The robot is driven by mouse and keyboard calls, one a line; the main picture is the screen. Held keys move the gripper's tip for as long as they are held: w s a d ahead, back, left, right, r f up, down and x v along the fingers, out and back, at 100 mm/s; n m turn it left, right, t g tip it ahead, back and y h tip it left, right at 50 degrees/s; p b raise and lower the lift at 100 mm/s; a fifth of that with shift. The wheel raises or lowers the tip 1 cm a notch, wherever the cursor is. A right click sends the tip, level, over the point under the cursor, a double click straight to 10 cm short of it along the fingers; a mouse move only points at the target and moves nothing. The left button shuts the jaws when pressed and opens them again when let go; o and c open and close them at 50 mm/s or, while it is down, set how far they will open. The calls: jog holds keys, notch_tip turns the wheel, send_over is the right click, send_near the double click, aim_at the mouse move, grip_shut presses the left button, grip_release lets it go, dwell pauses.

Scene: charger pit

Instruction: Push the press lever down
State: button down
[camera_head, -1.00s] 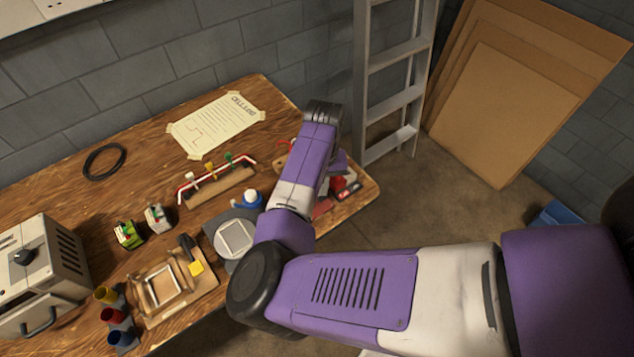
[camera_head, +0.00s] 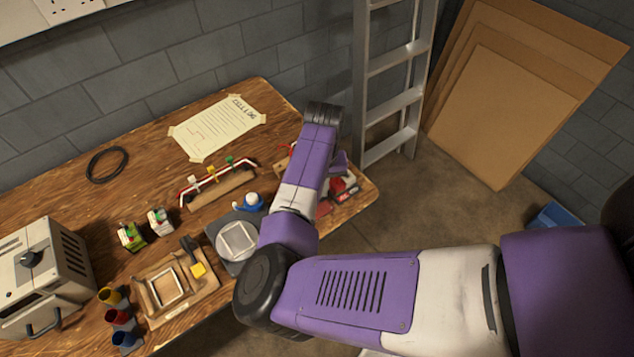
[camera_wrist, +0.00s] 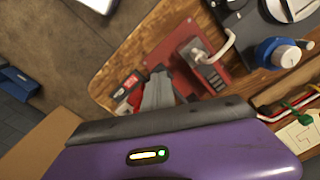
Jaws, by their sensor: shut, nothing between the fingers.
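The press stands on a red base plate (camera_wrist: 213,77) in the wrist view, with a pale lever (camera_wrist: 224,48) raised at an angle over its grey body. In the head view only part of the red base (camera_head: 323,209) shows beside my arm; the lever is hidden there. My gripper (camera_wrist: 160,74) shows in the wrist view as grey fingers, shut and empty. In that picture it is left of the press, over the table's corner, apart from the lever. In the head view my forearm hides the fingers.
A red tool (camera_wrist: 126,88) lies close to my fingers. A blue round item with a white top (camera_wrist: 283,53) stands right of the press. A wire rack (camera_head: 222,188) and a wooden frame fixture (camera_head: 172,285) are on the table. A ladder (camera_head: 395,103) stands behind.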

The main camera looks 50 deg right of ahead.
jog(key=shift+r+p, duration=2.75)
jog(key=shift+r, duration=0.35)
